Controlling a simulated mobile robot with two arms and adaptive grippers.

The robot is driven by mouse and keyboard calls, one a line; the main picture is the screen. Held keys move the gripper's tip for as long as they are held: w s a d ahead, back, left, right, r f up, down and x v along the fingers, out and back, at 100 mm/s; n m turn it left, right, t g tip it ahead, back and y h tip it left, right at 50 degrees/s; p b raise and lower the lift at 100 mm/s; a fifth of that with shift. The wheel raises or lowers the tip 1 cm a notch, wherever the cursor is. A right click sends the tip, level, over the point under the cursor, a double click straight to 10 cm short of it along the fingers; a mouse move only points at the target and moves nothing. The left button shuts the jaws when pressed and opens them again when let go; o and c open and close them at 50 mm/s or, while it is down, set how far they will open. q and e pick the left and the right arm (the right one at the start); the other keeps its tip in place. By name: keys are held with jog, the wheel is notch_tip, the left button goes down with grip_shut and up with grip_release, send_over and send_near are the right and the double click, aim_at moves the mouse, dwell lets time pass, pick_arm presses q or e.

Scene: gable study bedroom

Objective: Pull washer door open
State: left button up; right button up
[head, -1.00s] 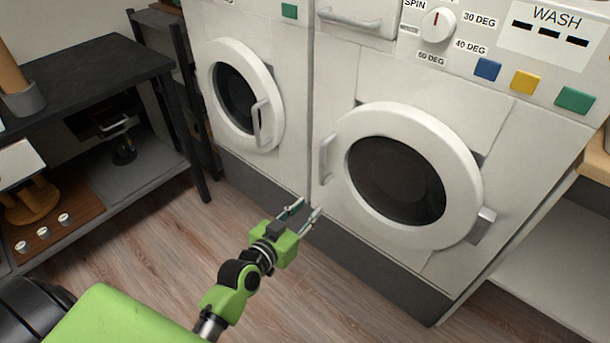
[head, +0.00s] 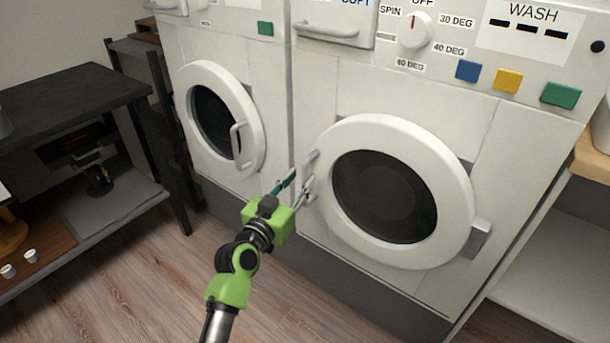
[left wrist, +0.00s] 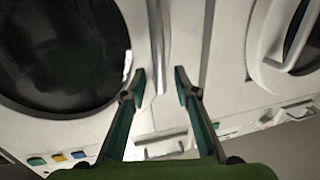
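The washer (head: 462,130) with the WASH label stands at the right in the head view. Its round white door (head: 455,200) with dark glass is shut. The door's grey handle (head: 311,160) is on the door's left edge, partly hidden by my gripper. My left gripper (head: 293,183) is open at the handle's lower part. In the left wrist view the handle (left wrist: 157,45) runs between and just beyond the two spread fingertips (left wrist: 158,80); I cannot tell whether they touch it. My right gripper is not in view.
A second machine with a round door (head: 252,110) and its own handle stands to the left. A dark shelf table (head: 75,90) is at the far left, a white shelf unit (head: 560,250) at the right. Wood floor (head: 170,290) in front is clear.

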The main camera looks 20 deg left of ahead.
aim_at(304, 175)
pick_arm(q)
jog(key=shift+w+d, duration=0.15)
jog(key=shift+w, duration=0.8)
jog(key=shift+w+d, duration=0.15)
jog(key=shift+w, duration=0.75)
grip_shut()
